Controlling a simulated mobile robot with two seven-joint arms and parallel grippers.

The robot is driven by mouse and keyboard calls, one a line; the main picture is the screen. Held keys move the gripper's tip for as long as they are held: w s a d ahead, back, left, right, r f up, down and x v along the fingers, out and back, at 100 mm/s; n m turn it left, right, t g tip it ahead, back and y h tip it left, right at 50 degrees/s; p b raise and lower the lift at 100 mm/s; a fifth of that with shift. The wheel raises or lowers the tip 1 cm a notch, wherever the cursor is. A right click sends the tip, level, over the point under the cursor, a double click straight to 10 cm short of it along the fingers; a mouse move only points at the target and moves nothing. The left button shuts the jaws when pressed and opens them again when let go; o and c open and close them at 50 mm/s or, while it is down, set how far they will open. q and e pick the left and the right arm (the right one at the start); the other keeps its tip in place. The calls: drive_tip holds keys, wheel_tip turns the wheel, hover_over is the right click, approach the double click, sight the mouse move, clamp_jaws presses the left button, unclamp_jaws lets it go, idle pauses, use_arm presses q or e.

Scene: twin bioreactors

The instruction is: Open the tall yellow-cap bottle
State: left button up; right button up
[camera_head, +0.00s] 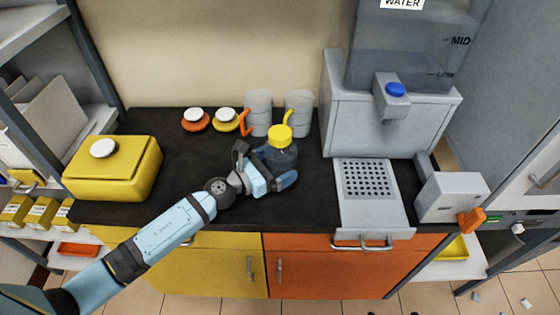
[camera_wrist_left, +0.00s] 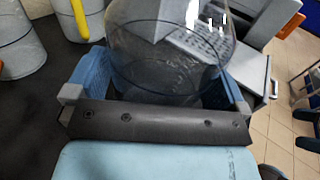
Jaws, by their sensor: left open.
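The tall bottle (camera_head: 281,153) has a yellow cap (camera_head: 280,132) and a clear body. It stands upright on the dark counter, with its cap on. My left gripper (camera_head: 272,178) is open, low at the bottle's body, with its fingers around it. In the left wrist view the clear bottle body (camera_wrist_left: 170,50) sits between the two blue fingers of the left gripper (camera_wrist_left: 160,85). The cap is out of that view. I cannot tell whether the fingers touch the bottle. My right gripper is not in view.
Two grey mugs (camera_head: 258,112) with orange and yellow handles stand behind the bottle. Orange (camera_head: 195,121) and yellow (camera_head: 225,121) round items with white tops lie left of them. A yellow box (camera_head: 114,168) stands left; a water dispenser (camera_head: 390,110) and perforated tray (camera_head: 370,205) are right.

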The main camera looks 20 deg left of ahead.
use_arm(q)
drive_tip(key=c, duration=0.8)
drive_tip(key=shift+r+p, duration=0.4)
drive_tip(key=shift+r, duration=0.15)
wheel_tip(320, 180, up, 18)
drive_tip(key=p, duration=1.5)
drive_tip(key=shift+p, duration=0.4)
drive_tip(key=shift+r+p, duration=0.4)
drive_tip(key=shift+r, duration=0.1)
